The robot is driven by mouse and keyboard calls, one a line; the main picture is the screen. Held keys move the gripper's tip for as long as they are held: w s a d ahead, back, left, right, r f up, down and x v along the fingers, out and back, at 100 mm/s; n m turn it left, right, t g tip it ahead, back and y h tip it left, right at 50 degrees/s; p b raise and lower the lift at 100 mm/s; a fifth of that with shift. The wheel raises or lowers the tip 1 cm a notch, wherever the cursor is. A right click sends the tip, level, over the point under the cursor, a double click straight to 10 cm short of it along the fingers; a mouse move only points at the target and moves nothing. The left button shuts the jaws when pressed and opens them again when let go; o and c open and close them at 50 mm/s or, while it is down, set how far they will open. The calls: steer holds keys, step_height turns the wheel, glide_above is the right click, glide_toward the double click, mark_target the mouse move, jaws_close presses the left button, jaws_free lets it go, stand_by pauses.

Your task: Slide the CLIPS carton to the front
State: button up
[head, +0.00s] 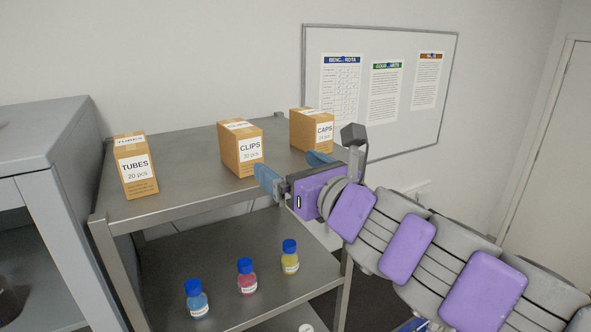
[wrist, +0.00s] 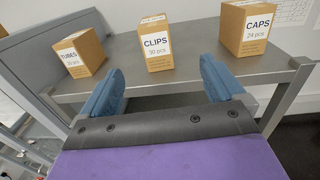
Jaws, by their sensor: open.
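The CLIPS carton (head: 241,148) is a brown box with a white label, upright in the middle of the metal top shelf (head: 190,190). It also shows in the wrist view (wrist: 156,46), between and beyond my fingertips. My gripper (head: 292,172) is open and empty, with blue fingers, in front of the shelf and to the right of the CLIPS carton in the head view. In the wrist view my gripper (wrist: 163,80) points toward the CLIPS carton, with a gap between them. The carton's back is hidden.
The TUBES carton (head: 136,166) stands to the left and the CAPS carton (head: 311,130) to the right on the same shelf. Bottles with blue (head: 196,300), pink (head: 247,277) and yellow (head: 290,258) contents stand on the lower shelf. A grey cabinet (head: 50,150) is at the left.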

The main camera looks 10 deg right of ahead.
steer(key=shift+s+d, duration=0.15)
steer(key=shift+s, duration=0.2)
